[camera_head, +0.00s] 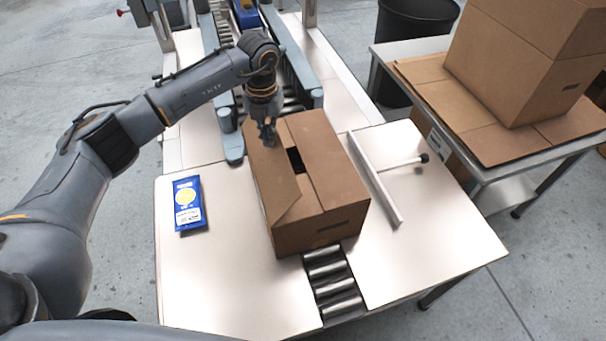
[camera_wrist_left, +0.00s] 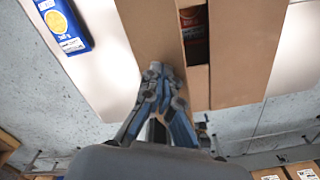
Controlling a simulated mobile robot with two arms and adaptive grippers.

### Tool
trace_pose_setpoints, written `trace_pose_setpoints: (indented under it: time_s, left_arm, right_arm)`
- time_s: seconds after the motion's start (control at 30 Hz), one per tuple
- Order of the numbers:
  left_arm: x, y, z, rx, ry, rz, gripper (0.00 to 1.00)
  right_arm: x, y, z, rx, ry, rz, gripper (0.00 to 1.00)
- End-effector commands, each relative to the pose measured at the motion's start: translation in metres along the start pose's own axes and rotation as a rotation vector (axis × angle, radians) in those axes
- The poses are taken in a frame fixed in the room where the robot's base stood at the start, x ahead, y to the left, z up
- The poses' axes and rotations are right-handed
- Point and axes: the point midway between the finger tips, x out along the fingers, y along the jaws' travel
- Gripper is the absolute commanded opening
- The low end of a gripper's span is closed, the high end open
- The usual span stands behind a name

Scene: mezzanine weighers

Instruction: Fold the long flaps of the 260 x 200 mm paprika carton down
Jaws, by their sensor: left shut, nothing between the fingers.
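The brown paprika carton (camera_head: 322,222) stands on the bench over the roller strip. Its right long flap (camera_head: 338,160) lies about level over the top. Its left long flap (camera_head: 274,185) leans inward, its free edge seeming a little raised at the near end. A dark gap between the flaps shows some red contents in the left wrist view. My left gripper (camera_head: 268,134) is shut and empty at the far end of the left flap. In the left wrist view its fingertips (camera_wrist_left: 164,78) overlap that flap (camera_wrist_left: 150,28); contact is unclear. My right gripper is out of view.
A blue packet with a yellow disc (camera_head: 187,203) lies left of the carton. A metal bar with a black-knobbed rod (camera_head: 375,180) is close on the right. A roller conveyor with blue-grey rails (camera_head: 283,60) runs behind. Another table with a large carton (camera_head: 525,60) stands at right.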

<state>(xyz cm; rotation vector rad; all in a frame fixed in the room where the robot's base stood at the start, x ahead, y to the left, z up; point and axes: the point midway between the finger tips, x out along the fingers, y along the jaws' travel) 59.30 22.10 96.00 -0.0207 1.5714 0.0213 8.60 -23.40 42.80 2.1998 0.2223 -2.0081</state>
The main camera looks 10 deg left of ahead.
Motion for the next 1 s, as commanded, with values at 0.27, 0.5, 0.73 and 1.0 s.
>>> trace_pose_setpoints:
  time_s: [0.27, 0.5, 0.73, 1.0]
  left_arm:
    - [0.004, -0.009, 0.005, 0.0, 0.0, 0.001, 0.0]
    - [0.004, -0.009, 0.005, 0.0, 0.0, 0.0, 0.0]
    - [0.019, -0.021, 0.012, 0.001, -0.001, -0.001, 0.0]
    - [0.033, -0.035, 0.021, 0.001, -0.001, 0.0, 0.0]
  right_arm:
    - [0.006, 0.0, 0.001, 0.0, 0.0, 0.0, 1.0]
    - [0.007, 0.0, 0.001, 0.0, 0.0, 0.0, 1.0]
    - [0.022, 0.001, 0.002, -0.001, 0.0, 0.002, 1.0]
    - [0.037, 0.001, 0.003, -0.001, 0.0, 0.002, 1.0]
